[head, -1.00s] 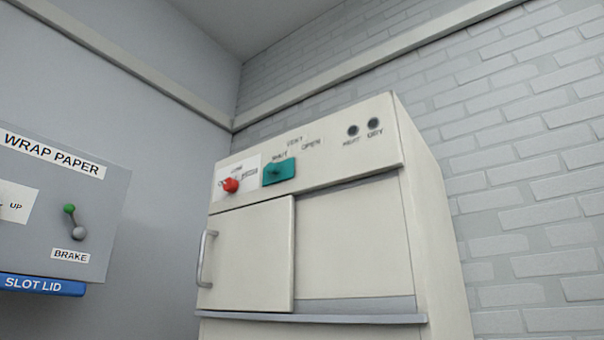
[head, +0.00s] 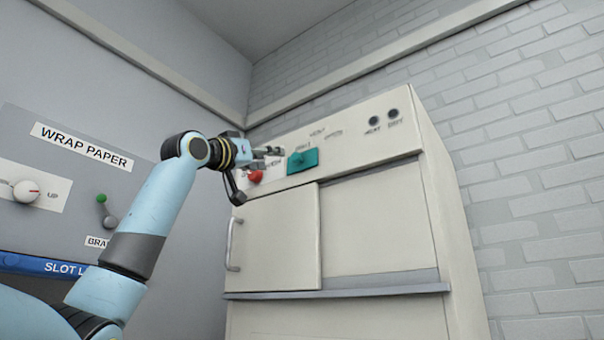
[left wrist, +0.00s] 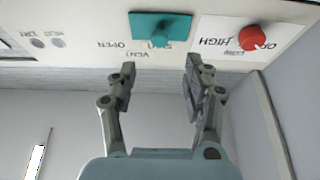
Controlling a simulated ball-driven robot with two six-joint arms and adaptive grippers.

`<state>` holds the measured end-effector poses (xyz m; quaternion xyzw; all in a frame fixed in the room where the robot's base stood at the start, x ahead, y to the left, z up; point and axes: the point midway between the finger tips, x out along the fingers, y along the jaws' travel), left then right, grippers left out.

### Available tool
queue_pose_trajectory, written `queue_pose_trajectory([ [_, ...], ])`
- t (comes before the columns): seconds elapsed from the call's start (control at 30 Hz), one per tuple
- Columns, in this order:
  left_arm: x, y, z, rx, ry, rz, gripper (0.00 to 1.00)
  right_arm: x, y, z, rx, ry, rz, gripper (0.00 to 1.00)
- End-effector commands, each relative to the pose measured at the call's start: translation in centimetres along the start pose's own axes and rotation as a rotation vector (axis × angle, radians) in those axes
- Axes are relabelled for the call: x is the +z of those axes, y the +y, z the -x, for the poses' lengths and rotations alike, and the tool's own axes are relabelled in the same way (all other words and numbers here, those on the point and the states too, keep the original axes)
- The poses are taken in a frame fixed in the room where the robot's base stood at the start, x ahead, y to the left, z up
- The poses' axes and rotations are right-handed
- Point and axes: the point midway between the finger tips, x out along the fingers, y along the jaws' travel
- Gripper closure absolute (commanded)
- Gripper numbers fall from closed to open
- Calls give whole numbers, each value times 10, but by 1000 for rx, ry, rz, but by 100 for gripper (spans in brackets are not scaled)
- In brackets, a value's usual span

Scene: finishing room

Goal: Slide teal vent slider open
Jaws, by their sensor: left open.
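The teal vent slider (head: 302,160) sits on the upper front panel of a cream cabinet, at the SHUT end of its label, with OPEN to its right. In the left wrist view the picture is upside down and the teal slider (left wrist: 160,27) shows at the top middle with a small knob. My left gripper (head: 275,157) is just left of the slider in the head view, in front of the panel. In the left wrist view its two fingers (left wrist: 158,82) are apart with nothing between them, and the slider lies beyond their tips. My right gripper is not in view.
A red knob (head: 255,176) is on the panel close to my left gripper, left of the slider. The cream cabinet (head: 380,215) has a sliding door with a handle below. A grey wrap paper panel (head: 60,180) with a brake lever stands at the left.

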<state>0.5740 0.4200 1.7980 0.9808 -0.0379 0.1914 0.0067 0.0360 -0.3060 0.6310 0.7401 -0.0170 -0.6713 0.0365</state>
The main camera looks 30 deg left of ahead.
Motion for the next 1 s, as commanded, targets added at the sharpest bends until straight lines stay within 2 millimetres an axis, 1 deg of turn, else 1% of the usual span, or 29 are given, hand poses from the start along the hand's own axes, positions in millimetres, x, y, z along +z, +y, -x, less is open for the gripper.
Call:
queue_pose_trajectory([
  [0.03,-6,0,-2,1,8,3,50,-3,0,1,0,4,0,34],
  [0.17,-10,1,-18,2,11,6,50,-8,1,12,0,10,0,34],
  [0.4,-12,1,-67,2,9,7,50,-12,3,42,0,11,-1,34],
  [0.5,-11,1,-84,2,8,5,50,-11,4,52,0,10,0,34],
  [0.6,-10,1,-97,1,9,4,50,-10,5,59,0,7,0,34],
  [0.77,-8,1,-107,1,10,2,50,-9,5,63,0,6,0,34],
  [1.0,-6,1,-108,1,9,2,50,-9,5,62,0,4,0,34],
])
